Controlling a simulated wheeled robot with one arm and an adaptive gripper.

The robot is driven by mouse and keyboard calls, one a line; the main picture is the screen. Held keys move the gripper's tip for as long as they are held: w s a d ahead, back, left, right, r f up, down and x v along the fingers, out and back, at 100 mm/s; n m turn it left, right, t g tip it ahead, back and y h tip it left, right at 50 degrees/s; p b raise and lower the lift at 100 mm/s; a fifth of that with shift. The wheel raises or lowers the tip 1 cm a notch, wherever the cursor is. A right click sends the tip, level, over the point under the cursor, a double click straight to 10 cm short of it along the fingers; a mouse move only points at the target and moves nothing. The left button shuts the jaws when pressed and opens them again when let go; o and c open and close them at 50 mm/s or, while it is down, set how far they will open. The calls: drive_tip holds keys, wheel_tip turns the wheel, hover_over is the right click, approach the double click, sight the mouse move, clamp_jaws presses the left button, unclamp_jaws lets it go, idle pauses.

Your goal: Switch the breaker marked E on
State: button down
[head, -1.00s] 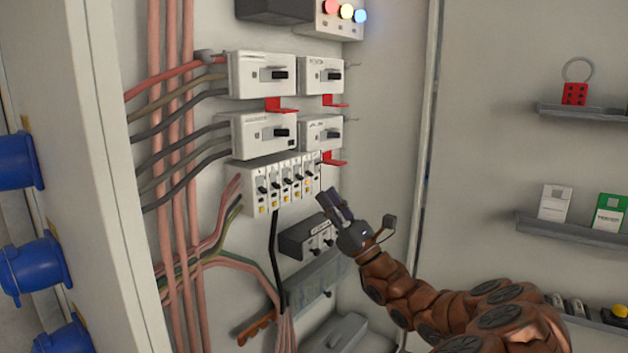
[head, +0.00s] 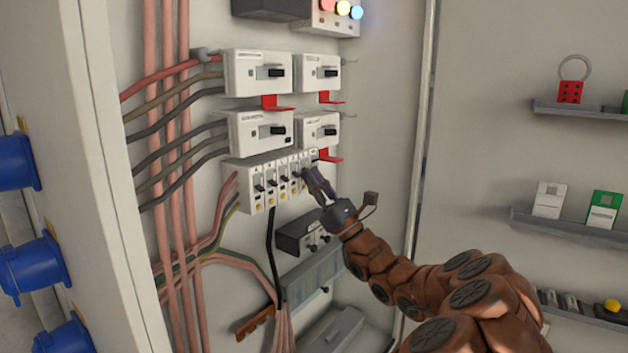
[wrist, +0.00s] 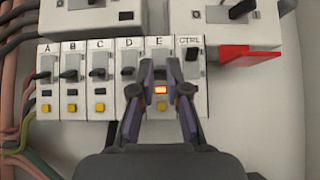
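The breaker marked E (wrist: 159,106) is in the row of narrow white breakers, between D (wrist: 128,59) and CTRL (wrist: 190,83) in the wrist view. Its small window glows orange, while those on A to D are dark. My gripper (wrist: 160,68) is right in front of E, its two fingers apart, one on each side of the upper half. E's lever is not clear between the fingertips, and I cannot tell whether they touch it. In the head view my gripper (head: 308,172) covers the right end of the breaker row (head: 257,190).
Larger breakers (head: 262,131) sit just above the row. A red tab (wrist: 247,55) sticks out right of CTRL. Black and pink cables (head: 185,230) run at the left. A dark box (head: 296,235) is below. Shelves (head: 575,226) hang at the right.

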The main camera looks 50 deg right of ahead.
sight(303, 162)
drive_tip(key=shift+r, duration=0.15)
drive_tip(key=shift+s+r+g+p, duration=0.15)
drive_tip(key=shift+r+g+p, duration=0.15)
drive_tip(key=shift+p, duration=0.4)
drive_tip(key=r+g+p, duration=0.1)
drive_tip(key=g+p, duration=0.1)
drive_tip(key=p, duration=0.1)
drive_tip(key=shift+s+r+p, duration=0.15)
drive_tip(key=shift+s+p, duration=0.05)
drive_tip(key=shift+p, duration=0.2)
drive_tip(key=g+p, duration=0.2)
drive_tip(key=p, duration=0.1)
drive_tip(key=r+g+p, duration=0.1)
drive_tip(key=g+p, duration=0.1)
drive_tip(key=p, duration=0.1)
drive_tip(key=shift+r+h, duration=0.2)
drive_tip(key=shift+h, duration=0.1)
drive_tip(key=g+p, duration=0.1)
drive_tip(key=p, duration=0.1)
drive_tip(key=g+p, duration=0.1)
drive_tip(key=p, duration=0.2)
drive_tip(key=shift+r, duration=0.3)
drive_tip(key=shift+w+g+p, duration=0.1)
drive_tip(key=shift+g+p, duration=0.4)
drive_tip(key=shift+p, duration=0.25)
drive_tip(key=shift+f+p, duration=0.1)
drive_tip(key=shift+p, duration=0.25)
